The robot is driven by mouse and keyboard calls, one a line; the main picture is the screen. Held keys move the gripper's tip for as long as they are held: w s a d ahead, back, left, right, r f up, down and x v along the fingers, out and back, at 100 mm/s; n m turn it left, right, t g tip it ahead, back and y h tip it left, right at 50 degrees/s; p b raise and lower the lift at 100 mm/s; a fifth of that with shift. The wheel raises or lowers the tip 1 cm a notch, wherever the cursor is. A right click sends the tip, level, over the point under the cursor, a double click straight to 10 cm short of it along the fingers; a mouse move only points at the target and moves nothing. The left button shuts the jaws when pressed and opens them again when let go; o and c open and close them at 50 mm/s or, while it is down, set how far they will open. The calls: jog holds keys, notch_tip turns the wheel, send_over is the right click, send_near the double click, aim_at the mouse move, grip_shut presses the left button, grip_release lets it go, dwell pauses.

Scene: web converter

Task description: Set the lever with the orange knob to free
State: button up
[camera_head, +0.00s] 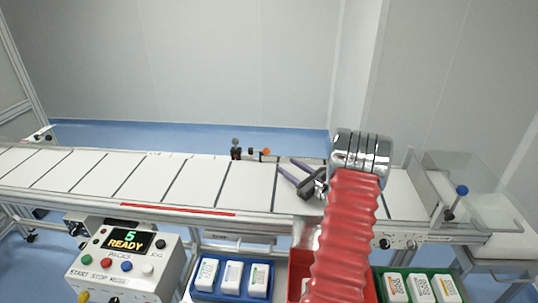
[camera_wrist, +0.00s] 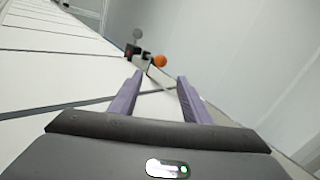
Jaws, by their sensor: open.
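My gripper (camera_head: 286,170) is over the conveyor, to the right of and nearer than the knob. Its two purple fingers (camera_wrist: 160,82) are open and empty, apart from the knob.
The white segmented conveyor (camera_head: 150,178) runs across the view. A control box (camera_head: 125,262) reading "5 READY" stands at front left. Blue (camera_head: 233,293), red and green (camera_head: 455,298) bins sit in front. A clear cover and a blue-knobbed lever (camera_head: 461,190) are at right. A grey knob (camera_head: 235,141) stands beside the orange one.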

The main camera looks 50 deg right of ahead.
jog(key=w, duration=0.4)
jog(key=w+d, duration=0.1)
jog(key=w, duration=0.7)
jog(key=shift+w+d, duration=0.15)
jog(key=shift+w, duration=0.1)
